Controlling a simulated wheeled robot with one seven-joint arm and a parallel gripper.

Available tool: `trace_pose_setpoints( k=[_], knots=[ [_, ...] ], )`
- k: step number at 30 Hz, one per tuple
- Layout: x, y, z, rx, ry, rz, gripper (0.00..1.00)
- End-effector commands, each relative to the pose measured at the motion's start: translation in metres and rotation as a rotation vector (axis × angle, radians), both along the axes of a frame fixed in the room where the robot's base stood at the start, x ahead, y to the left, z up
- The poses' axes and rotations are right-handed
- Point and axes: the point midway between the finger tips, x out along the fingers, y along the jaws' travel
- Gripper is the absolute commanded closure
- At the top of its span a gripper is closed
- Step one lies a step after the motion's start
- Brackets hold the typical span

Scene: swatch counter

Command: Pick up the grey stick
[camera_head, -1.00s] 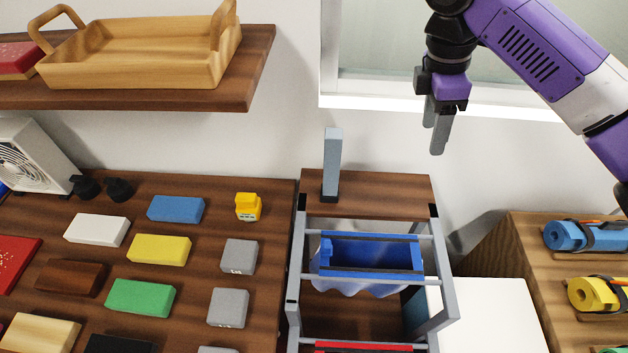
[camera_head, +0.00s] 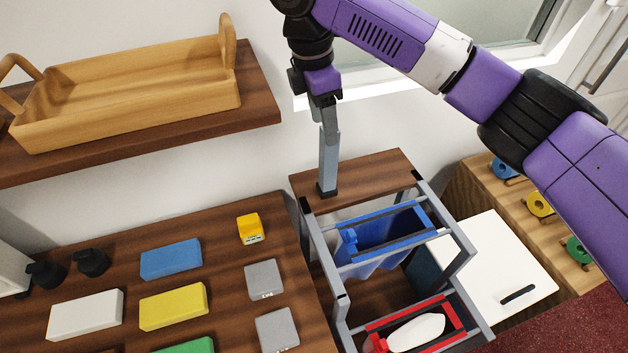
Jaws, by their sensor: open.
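The grey stick (camera_head: 327,172) stands upright in a small black base (camera_head: 326,190) on the brown wooden top (camera_head: 375,177) of the rack. My gripper (camera_head: 329,128) points down at the stick's upper end, with its grey fingers overlapping the top of the stick in the picture. The jaws are open. The fingers and stick are similar in colour, and I cannot tell whether they touch or whether the stick is between them. The stick's top is hidden by the fingers.
A wooden tray (camera_head: 140,95) sits on a wall shelf (camera_head: 255,108) at upper left. The rack below holds a blue bag (camera_head: 385,235) and a red-rimmed one (camera_head: 455,310). Coloured blocks, including a yellow one (camera_head: 172,306), lie on the counter at left. A window is behind my arm.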

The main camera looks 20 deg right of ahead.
Motion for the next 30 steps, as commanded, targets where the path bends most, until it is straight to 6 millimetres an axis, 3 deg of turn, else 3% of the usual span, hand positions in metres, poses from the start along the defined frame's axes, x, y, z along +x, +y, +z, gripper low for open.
trace_pose_setpoints(
  k=[11, 18, 28, 30],
  knots=[
    [-0.001, -0.009, -0.033, -0.001, 0.003, -0.001, 0.44],
    [-0.002, -0.017, -0.066, -0.001, 0.003, -0.001, 0.44],
    [-0.002, -0.018, -0.075, 0.000, 0.000, 0.000, 0.44],
    [-0.002, -0.018, -0.075, 0.000, 0.000, 0.000, 0.55]
  ],
)
